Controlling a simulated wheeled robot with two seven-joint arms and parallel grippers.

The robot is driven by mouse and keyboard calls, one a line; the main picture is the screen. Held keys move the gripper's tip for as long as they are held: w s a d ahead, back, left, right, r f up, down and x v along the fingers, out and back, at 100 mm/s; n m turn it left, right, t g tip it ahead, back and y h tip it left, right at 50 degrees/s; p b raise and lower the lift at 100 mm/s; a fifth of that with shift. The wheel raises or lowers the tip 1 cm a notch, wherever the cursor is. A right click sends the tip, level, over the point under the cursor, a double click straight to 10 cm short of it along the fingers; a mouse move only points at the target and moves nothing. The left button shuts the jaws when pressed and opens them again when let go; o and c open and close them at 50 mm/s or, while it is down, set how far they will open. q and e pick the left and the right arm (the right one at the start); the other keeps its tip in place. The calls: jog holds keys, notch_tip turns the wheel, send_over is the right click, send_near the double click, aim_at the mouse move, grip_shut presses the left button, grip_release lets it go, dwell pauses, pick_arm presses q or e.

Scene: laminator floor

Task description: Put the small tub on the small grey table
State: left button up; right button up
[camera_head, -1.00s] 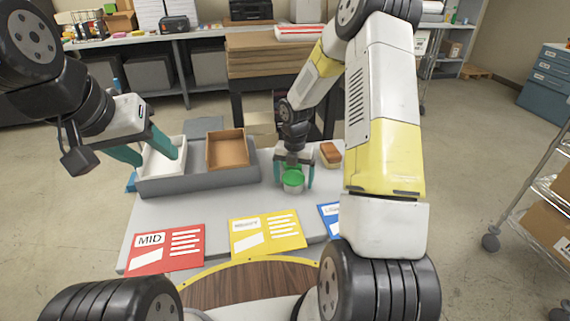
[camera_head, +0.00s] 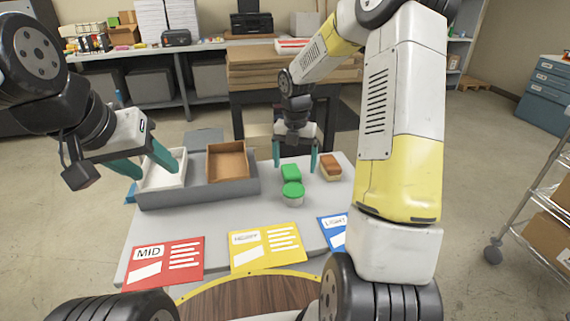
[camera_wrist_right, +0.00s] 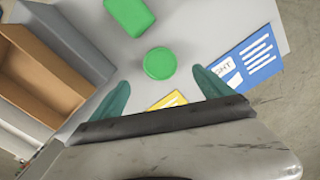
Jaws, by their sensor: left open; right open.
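The small tub (camera_head: 292,194), whitish with a green lid, stands upright on the small grey table (camera_head: 200,221). Its lid also shows in the right wrist view (camera_wrist_right: 159,63), ahead of the fingertips. My right gripper (camera_head: 295,166) is open and empty, raised above and behind the tub, with clear space between them. My left gripper (camera_head: 154,164) is open at the white box (camera_head: 163,171) in the grey tray (camera_head: 195,195). Whether its fingers touch the box I cannot tell.
A green block (camera_head: 290,172) stands just behind the tub. A brown-topped item (camera_head: 330,167) is to the right. A brown box (camera_head: 227,163) sits in the grey tray. Red (camera_head: 163,262), yellow (camera_head: 265,248) and blue (camera_head: 333,231) cards lie along the front.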

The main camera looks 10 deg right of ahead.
jog(key=s+r+m+t, duration=0.3)
jog(key=s+r+m, duration=0.9)
jog(key=r+m, duration=0.35)
jog(key=s+a+r+m+t+y, duration=0.2)
jog(key=s+r+m+t, duration=0.1)
jog(key=s+m, duration=0.9)
jog(key=shift+s+a+r+m, duration=0.15)
jog(key=shift+s+r+m, duration=0.35)
jog(key=shift+m, duration=0.95)
jog(key=shift+w+r, duration=0.15)
